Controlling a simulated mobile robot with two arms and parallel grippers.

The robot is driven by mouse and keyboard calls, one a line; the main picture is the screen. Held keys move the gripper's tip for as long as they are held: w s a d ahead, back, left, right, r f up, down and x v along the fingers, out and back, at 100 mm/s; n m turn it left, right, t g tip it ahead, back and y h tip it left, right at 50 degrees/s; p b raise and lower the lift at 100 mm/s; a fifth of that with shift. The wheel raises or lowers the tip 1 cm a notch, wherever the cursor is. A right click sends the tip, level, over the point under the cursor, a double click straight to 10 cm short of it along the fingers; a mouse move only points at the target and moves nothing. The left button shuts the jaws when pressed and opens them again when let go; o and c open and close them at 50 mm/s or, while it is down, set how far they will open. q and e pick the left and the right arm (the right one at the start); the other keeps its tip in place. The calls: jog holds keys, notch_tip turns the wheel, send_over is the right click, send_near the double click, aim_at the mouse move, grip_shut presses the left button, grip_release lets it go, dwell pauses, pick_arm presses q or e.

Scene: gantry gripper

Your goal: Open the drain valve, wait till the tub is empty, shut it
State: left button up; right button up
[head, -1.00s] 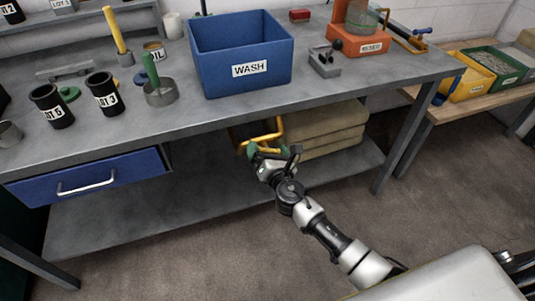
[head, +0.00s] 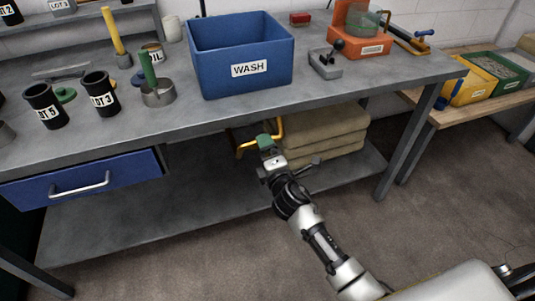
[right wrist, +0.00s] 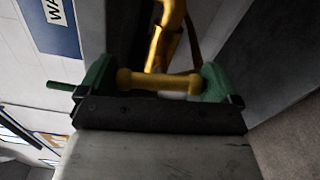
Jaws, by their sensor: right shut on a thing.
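The blue tub (head: 245,45) labelled WASH stands on the grey bench. Its inside bottom is hidden from this angle, so I cannot tell its water level. A yellow pipe with a bar-like handle (head: 278,130), taken to be the drain valve, hangs under the bench below the tub. My right gripper (head: 266,142) has green fingers and reaches up under the bench edge. In the right wrist view the yellow bar (right wrist: 158,82) lies between the green fingers, and the gripper is shut on it. My left gripper is not in view.
Folded tan sacks (head: 325,132) lie on the lower shelf (head: 150,200) right beside the valve. The bench edge is close above the gripper. A blue drawer (head: 80,180) is at left. Black pots, a clamp (head: 325,62) and an orange machine (head: 360,42) stand on the bench.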

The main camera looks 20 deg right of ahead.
jog(key=shift+m, duration=1)
jog(key=o, duration=0.6)
jog(key=shift+c, duration=0.2)
jog(key=shift+s, duration=0.15)
jog(key=s, duration=1)
jog(key=shift+s+d, duration=0.2)
jog(key=shift+s, duration=0.1)
jog(key=shift+f, duration=0.1)
